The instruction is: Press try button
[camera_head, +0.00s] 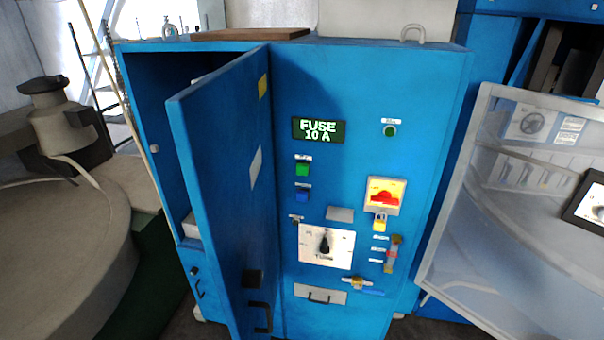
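A blue control cabinet (430,110) stands in the middle of the view. A round green button or lamp (390,131) sits at the upper right. The small labels are too small to read, so I cannot tell which button is the try button. A dark display (318,130) above the square buttons reads "FUSE 10 A" in pale green letters. Neither of my grippers is in view.
A blue cabinet door (225,170) stands open toward me, left of the buttons. Below are a red-and-yellow switch (384,196), a yellow padlock (379,222) and a black selector knob (325,244). A translucent panel (520,230) stands at the right.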

